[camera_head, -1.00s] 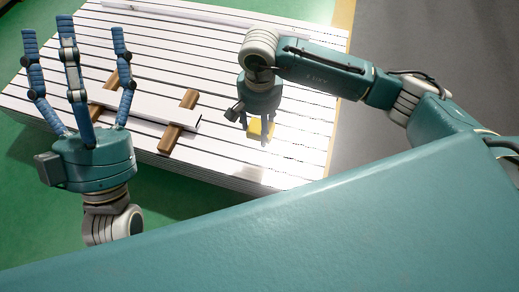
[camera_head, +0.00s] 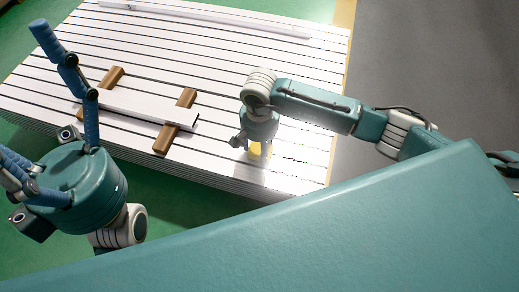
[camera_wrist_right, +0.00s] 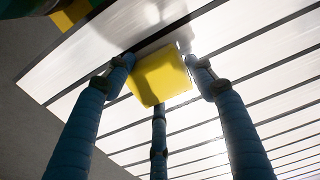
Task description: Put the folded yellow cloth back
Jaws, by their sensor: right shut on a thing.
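The folded yellow cloth (camera_head: 257,150) is a small yellow block at the front right of the slotted white table (camera_head: 222,165). My right gripper (camera_head: 256,151) points down and is shut on it. In the right wrist view the cloth (camera_wrist_right: 160,77) sits between the tips of three blue fingers (camera_wrist_right: 160,85). I cannot tell whether the cloth touches the table. My left gripper (camera_head: 45,120) is open and empty at the left, in front of the table, with its fingers spread and partly cut off by the picture edge.
A white profile bar (camera_head: 135,107) lies across two brown wooden blocks (camera_head: 176,121) left of my right gripper. A long thin bar (camera_head: 205,18) lies along the far edge. The table between them is clear. Green floor (camera_head: 25,32) lies left, grey floor (camera_head: 430,50) right.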

